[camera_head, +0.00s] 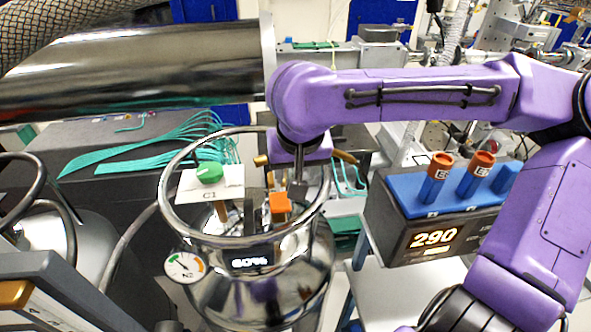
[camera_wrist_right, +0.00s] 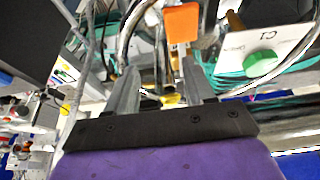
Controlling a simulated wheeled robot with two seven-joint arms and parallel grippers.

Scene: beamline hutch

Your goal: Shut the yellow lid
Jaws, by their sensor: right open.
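I cannot make out a yellow lid for certain in either view. A small yellow patch (camera_wrist_right: 171,98) shows between my fingers in the right wrist view, too small to identify. My right gripper (camera_head: 298,197) points down over the open ring of the steel vessel (camera_head: 245,285). In the right wrist view my right gripper (camera_wrist_right: 159,66) has its fingers apart and nothing between them. An orange block (camera_head: 280,203) is close to the fingertips; it also shows in the wrist view (camera_wrist_right: 181,22). My arm hides part of the vessel's far side. My left gripper is not in view.
A white plate marked C1 with a green knob (camera_head: 209,173) sits at the vessel's left. A gauge (camera_head: 185,266) is on its front. A blue rack (camera_head: 408,195) with orange-capped tubes stands right, on a box reading 290. A large steel pipe (camera_head: 150,62) crosses behind.

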